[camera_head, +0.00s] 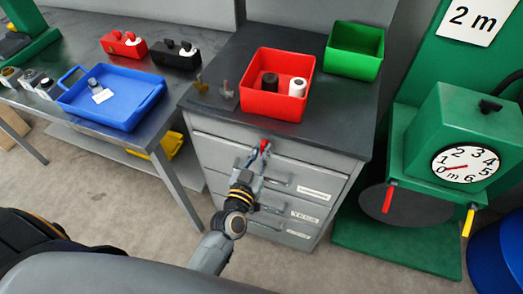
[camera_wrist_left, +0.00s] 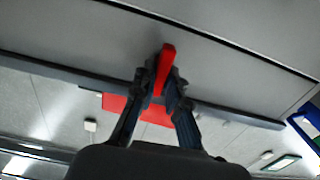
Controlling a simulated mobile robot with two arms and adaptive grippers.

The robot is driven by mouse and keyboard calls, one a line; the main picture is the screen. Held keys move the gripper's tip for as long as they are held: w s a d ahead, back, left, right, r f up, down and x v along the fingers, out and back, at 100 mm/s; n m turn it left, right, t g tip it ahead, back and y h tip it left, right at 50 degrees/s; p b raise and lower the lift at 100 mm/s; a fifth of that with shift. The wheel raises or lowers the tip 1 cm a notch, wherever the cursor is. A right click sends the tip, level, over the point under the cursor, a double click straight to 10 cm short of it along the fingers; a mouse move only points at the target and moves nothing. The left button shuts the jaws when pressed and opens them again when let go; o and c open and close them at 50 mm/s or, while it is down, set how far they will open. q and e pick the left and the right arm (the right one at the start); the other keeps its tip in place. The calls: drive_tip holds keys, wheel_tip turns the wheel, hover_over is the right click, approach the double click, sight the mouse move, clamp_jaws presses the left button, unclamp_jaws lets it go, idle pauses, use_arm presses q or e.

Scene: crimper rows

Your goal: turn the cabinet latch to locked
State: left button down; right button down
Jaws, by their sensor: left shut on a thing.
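The grey cabinet (camera_head: 212,149) stands in the middle of the head view, with several drawers. Its red latch (camera_head: 264,146) is on the front, just below the dark top. My left gripper (camera_head: 258,158) reaches up to it from below and is shut on it. In the left wrist view, the red latch handle (camera_wrist_left: 166,58) sticks up between the two fingertips of my left gripper (camera_wrist_left: 162,82), slightly tilted. A wider red part shows behind the fingers. The fingers hide the lower part of the latch. My right gripper is not in view.
A red bin (camera_head: 278,102) with a black and a white item and a green bin (camera_head: 354,50) stand on the cabinet top. Drawer handles (camera_head: 270,209) jut out near my left gripper. A table with a blue tray (camera_head: 118,116) is left; a green machine (camera_head: 415,225) is right.

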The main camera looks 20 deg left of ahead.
use_arm(q)
drive_tip(key=shift+n, duration=0.3)
drive_tip(key=n+p, duration=0.1)
drive_tip(key=n, duration=0.2)
drive_tip(key=shift+a+n, duration=0.1)
drive_tip(key=shift+n, duration=0.3)
drive_tip(key=n, duration=0.4)
drive_tip(key=shift+a+f+n, duration=0.1)
drive_tip(key=shift+n, duration=0.2)
drive_tip(key=n, duration=0.4)
drive_tip(key=n+b, duration=0.1)
drive_tip(key=n, duration=0.3)
drive_tip(key=shift+a+f+n, duration=0.1)
drive_tip(key=shift+f+n, duration=0.1)
drive_tip(key=shift+n, duration=0.1)
drive_tip(key=c, duration=1.4)
unclamp_jaws()
drive_tip(key=shift+o, duration=0.2)
